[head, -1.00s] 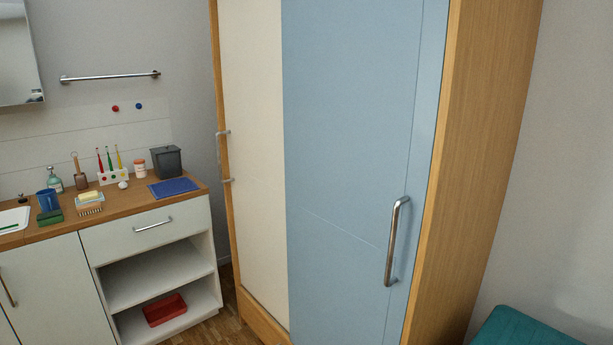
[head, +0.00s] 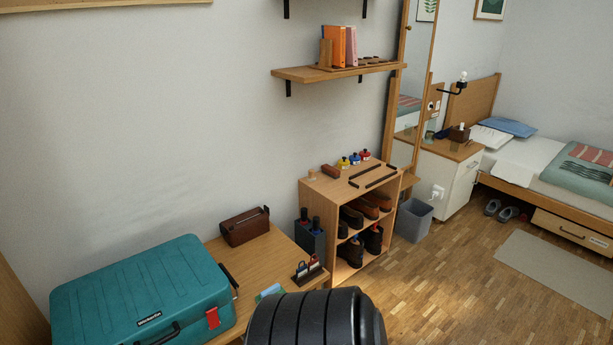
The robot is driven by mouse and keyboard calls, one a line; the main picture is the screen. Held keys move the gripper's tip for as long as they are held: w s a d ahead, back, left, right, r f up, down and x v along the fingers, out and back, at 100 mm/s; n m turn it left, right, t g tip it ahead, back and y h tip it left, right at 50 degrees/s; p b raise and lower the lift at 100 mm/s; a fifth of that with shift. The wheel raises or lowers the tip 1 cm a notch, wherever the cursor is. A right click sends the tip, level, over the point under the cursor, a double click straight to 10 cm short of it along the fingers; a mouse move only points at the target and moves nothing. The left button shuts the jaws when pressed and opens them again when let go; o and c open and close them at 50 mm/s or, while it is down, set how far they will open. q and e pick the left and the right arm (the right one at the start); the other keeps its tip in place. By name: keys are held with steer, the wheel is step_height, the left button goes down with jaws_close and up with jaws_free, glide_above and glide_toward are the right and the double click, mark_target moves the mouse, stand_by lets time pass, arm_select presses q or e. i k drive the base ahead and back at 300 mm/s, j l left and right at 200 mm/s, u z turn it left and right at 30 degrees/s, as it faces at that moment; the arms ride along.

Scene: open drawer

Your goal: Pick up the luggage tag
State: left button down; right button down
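A teal suitcase (head: 140,280) lies on a wooden bench or low table at the lower left of the head view. A red tag (head: 213,317), which looks like the luggage tag, hangs at the right end of its front side. A dark handle and a small black name label also show on that front side. Neither of my grippers is in view. A black ribbed rounded part, which looks like part of my own arm, fills the bottom middle and hides part of the wooden top.
On the wooden top (head: 283,252) stand a brown box (head: 245,226) and a small stand with tags or cards (head: 307,270). A shoe shelf (head: 312,190), a grey bin (head: 413,220) and a bed (head: 540,170) lie farther right.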

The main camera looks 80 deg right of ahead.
mark_target(301, 270)
steer(key=z, duration=0.45)
steer(key=l+z, duration=0.1)
steer(key=z, duration=0.3)
steer(key=l+z, duration=0.1)
steer(key=z, duration=0.75)
steer(key=l+z, duration=0.1)
steer(key=z, duration=0.35)
